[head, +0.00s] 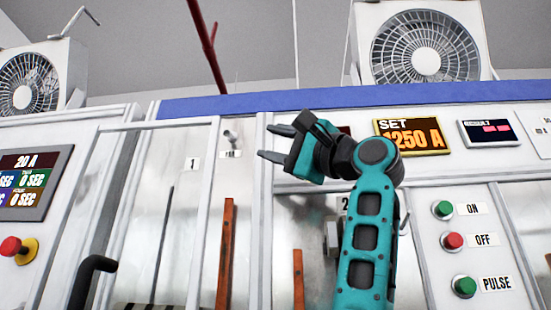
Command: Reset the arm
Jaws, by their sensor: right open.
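My right arm reaches up in front of the white test cabinet, and its teal and black gripper (275,143) points left near the cabinet's upper part. The two fingers are apart with nothing visible between them. The gripper hides part of a dark display behind it. My left gripper does not show in the head view.
On the right panel are a yellow SET display (412,137), a green ON button (443,209), a red OFF button (453,241) and a green PULSE button (465,286). A red emergency button (12,247) is at left. A black handle (92,275) sticks out at lower left.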

